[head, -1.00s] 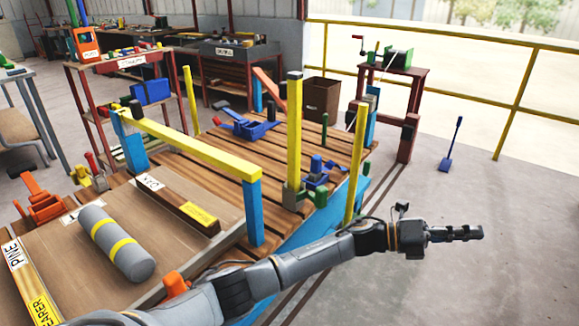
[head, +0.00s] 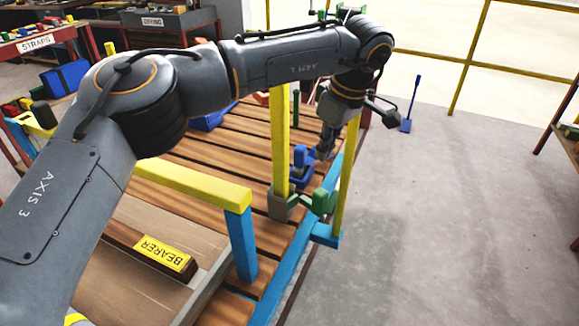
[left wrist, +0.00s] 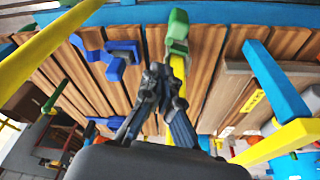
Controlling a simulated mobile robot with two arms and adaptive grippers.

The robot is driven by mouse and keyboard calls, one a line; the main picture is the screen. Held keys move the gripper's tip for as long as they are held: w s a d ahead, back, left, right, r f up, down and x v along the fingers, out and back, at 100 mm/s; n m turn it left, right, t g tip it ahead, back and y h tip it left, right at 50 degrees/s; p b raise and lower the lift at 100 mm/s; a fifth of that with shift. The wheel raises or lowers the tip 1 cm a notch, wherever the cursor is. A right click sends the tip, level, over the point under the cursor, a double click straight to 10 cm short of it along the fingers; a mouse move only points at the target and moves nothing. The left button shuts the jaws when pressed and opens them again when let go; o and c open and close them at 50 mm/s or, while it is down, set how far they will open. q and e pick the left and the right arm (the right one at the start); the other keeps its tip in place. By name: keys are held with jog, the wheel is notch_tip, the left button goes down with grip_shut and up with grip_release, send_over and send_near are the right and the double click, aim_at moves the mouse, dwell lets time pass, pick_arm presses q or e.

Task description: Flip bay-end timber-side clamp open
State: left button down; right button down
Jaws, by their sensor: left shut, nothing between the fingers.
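A blue clamp (head: 301,167) sits near the right edge of the slatted timber deck (head: 205,160), beside a yellow post. It also shows in the left wrist view (left wrist: 122,60), left of my fingers. I cannot tell from the frames whether it is the named clamp. My left gripper (head: 325,148) points down just right of this clamp, partly overlapping it in the head view; contact is unclear. It is shut and empty, and its fingers also show in the left wrist view (left wrist: 158,78). Another blue part (head: 210,119) lies farther back, mostly hidden by my arm. My right gripper is out of view.
A yellow post (head: 280,140) and a yellow slanted bar (head: 346,180) stand close to my gripper. A green part (head: 322,201) sits at the deck edge. A yellow rail (head: 195,184) crosses in front. Open floor (head: 430,220) lies to the right.

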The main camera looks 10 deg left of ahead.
aim_at(307, 201)
pick_arm(q)
jog(key=shift+w+a+r+t+y, duration=0.15)
jog(key=shift+w+a+r+y, duration=0.1)
jog(key=shift+a+r, duration=0.15)
jog(key=shift+w+a+r+t+y, duration=0.15)
jog(key=shift+a+r+y, duration=0.1)
jog(key=shift+a+r, duration=0.15)
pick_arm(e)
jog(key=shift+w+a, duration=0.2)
pick_arm(q)
jog(key=shift+f, duration=0.15)
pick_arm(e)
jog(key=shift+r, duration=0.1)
